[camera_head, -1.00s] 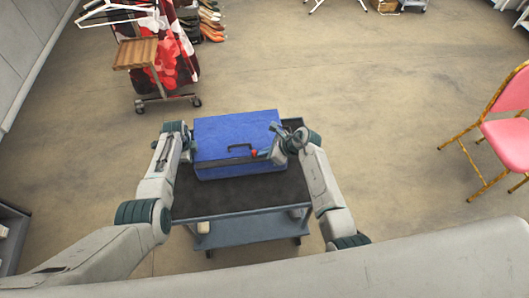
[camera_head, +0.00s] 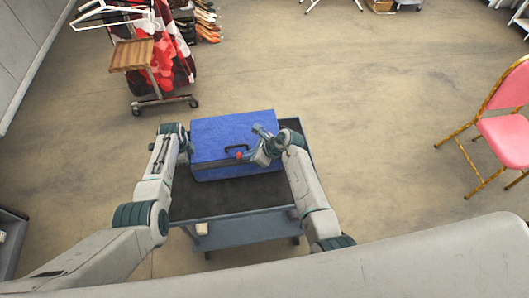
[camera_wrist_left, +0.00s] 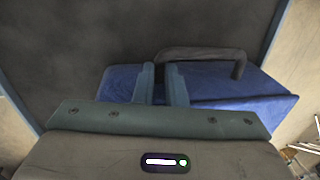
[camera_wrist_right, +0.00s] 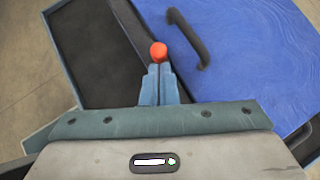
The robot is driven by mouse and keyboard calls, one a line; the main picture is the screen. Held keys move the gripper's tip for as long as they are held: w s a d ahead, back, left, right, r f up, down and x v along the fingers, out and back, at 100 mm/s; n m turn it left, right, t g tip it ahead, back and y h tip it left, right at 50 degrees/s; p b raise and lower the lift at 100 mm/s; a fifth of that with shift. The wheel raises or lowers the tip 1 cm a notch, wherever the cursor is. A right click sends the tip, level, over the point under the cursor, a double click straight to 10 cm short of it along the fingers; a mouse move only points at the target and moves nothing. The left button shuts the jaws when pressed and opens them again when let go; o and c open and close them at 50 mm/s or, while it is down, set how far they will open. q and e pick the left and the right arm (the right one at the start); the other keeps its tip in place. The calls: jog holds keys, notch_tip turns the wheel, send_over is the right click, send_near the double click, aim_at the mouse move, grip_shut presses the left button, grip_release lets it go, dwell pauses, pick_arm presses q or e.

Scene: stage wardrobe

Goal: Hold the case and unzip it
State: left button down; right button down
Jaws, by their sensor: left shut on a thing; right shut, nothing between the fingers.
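The blue case (camera_head: 235,130) lies on a dark-topped cart, its black handle (camera_head: 236,148) on the near side. My left gripper (camera_head: 189,149) is at the case's left side. A red-orange pull (camera_head: 239,155) is at the case's near edge, by the handle. My right gripper (camera_head: 244,157) is shut at this pull. In the right wrist view the pull (camera_wrist_right: 158,52) shows just beyond the closed fingertips (camera_wrist_right: 158,70). The zip itself cannot be made out.
The cart (camera_head: 220,201) has bare dark top in front of the case. A pink chair (camera_head: 505,135) stands at the right. A clothes rack with a wooden shelf (camera_head: 132,55) stands at the back left. The floor between them is clear.

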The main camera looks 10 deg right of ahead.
jog(key=s+d+f+v, duration=0.1)
jog(key=d+f+v, duration=0.1)
jog(key=v, duration=1.1)
jog(key=t+y, duration=0.1)
jog(key=y, duration=0.2)
send_near(239, 156)
notch_tip(239, 156, down, 4)
jog(key=w+a, duration=0.2)
jog(key=a, duration=0.1)
jog(key=shift+w+a+f, duration=0.15)
jog(key=shift+w+a, duration=0.15)
jog(key=shift+a, duration=0.3)
jog(key=shift+a, duration=2.3)
jog(key=shift+d, duration=0.1)
